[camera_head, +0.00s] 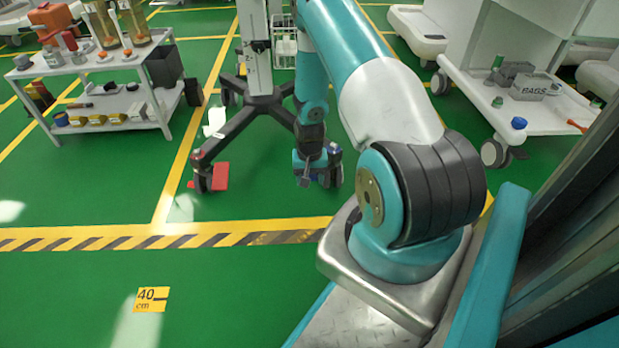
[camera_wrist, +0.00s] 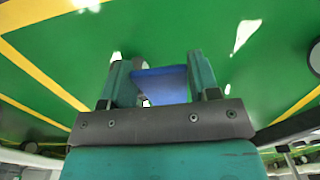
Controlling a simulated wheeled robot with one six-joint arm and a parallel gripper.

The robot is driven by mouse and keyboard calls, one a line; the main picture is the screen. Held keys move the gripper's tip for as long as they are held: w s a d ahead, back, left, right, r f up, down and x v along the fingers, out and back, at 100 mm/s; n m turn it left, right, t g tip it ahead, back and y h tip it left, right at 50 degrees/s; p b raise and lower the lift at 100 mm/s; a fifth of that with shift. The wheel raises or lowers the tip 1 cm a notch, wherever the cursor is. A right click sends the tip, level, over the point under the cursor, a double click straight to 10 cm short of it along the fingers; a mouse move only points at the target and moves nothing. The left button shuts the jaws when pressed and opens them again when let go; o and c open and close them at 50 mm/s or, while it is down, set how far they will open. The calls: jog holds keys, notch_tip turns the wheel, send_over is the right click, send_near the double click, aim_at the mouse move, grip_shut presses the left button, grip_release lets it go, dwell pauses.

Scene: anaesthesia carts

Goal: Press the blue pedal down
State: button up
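The blue pedal (camera_head: 298,161) shows low by the wheeled stand's right front caster in the head view, partly hidden behind my gripper (camera_head: 308,178). In the wrist view the blue pedal (camera_wrist: 164,86) appears as a flat blue plate between and beyond the two teal fingers of my gripper (camera_wrist: 160,76). The fingers are apart and hold nothing. I cannot tell whether the gripper touches the pedal. A red pedal (camera_head: 221,176) sits near the stand's left front caster, clear of my gripper.
The wheeled stand (camera_head: 263,98) has dark splayed legs around the pedals. A white shelf cart (camera_head: 90,70) with bottles stands at the left. A white cart (camera_head: 525,95) with bins stands at the right.

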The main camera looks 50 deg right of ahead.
jog(key=c, duration=0.5)
jog(key=shift+o, duration=0.2)
jog(key=shift+s+a+f+t+h+p, duration=0.2)
jog(key=shift+f+t+h+p, duration=0.15)
jog(key=shift+t+h+p, duration=0.55)
jog(key=shift+f+t+h+p, duration=0.45)
jog(key=shift+t+h, duration=0.35)
jog(key=shift+h, duration=0.4)
jog(key=shift+d+f, duration=0.1)
jog(key=o, duration=0.9)
jog(key=shift+o, duration=0.2)
